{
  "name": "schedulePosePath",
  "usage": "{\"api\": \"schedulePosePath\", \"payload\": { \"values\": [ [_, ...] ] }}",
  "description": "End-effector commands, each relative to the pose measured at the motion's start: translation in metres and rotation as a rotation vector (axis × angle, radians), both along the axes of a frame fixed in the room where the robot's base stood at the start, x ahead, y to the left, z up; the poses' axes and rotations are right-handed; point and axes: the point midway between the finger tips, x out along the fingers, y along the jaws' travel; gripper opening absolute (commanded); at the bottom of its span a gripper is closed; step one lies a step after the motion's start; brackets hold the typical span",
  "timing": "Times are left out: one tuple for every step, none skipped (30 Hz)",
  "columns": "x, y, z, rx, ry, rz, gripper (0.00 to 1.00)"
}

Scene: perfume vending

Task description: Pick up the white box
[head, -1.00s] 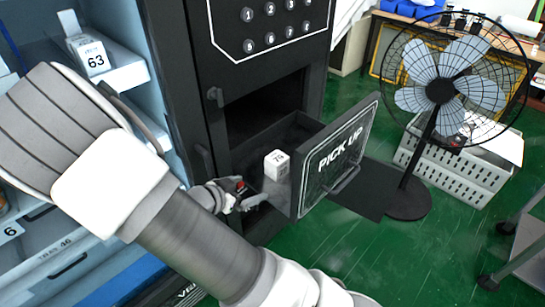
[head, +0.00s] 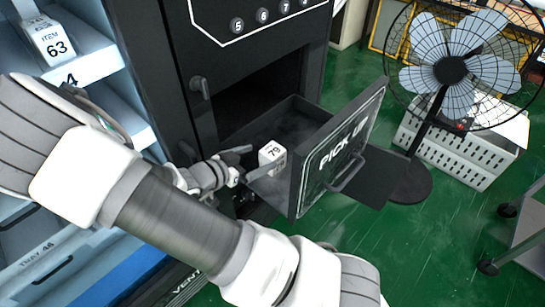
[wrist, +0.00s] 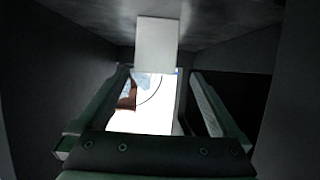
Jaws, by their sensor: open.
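The white box (head: 271,155), marked 79, stands inside the open black pick-up drawer (head: 325,148) in the head view. In the wrist view the white box (wrist: 157,46) is straight ahead, at the top middle, just beyond the fingertips. My gripper (head: 250,163) reaches into the drawer from the left, with its fingers close to the box. In the wrist view my gripper (wrist: 160,80) is open, one finger on each side, with nothing held between them. The head view does not clearly show whether a finger touches the box.
The black vending cabinet (head: 165,75) rises behind the drawer. Shelves at left hold a box marked 63 (head: 47,42). A fan (head: 450,70) and a white crate (head: 470,150) stand at right. The green floor (head: 425,250) is clear in front of the drawer.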

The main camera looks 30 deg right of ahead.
Motion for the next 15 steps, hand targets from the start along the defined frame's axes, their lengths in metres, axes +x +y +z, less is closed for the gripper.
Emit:
{"api": "schedulePosePath", "payload": {
  "values": [
    [0.001, -0.005, -0.004, -0.001, 0.001, -0.001, 1.0],
    [0.002, -0.008, -0.005, -0.001, 0.001, -0.001, 1.0],
    [0.003, -0.012, -0.006, -0.001, 0.0, -0.002, 1.0],
    [0.003, -0.015, -0.007, -0.001, 0.0, -0.001, 1.0],
    [0.003, -0.018, -0.008, -0.001, 0.001, -0.001, 1.0],
    [0.004, -0.024, -0.009, -0.002, 0.0, -0.002, 1.0],
    [0.004, -0.028, -0.011, -0.001, 0.0, -0.002, 1.0],
    [0.005, -0.033, -0.012, -0.002, 0.001, -0.001, 1.0],
    [0.006, -0.038, -0.013, -0.001, 0.001, -0.001, 1.0],
    [0.006, -0.042, -0.014, -0.002, 0.0, -0.002, 1.0],
    [0.008, -0.046, -0.016, -0.001, 0.001, -0.001, 1.0],
    [0.01, -0.05, -0.018, -0.001, 0.0, -0.001, 1.0],
    [0.011, -0.052, -0.018, -0.001, -0.001, 0.0, 1.0],
    [0.012, -0.054, -0.019, 0.0, 0.0, 0.0, 1.0],
    [0.013, -0.056, -0.019, 0.001, 0.0, 0.001, 1.0]
  ]
}}
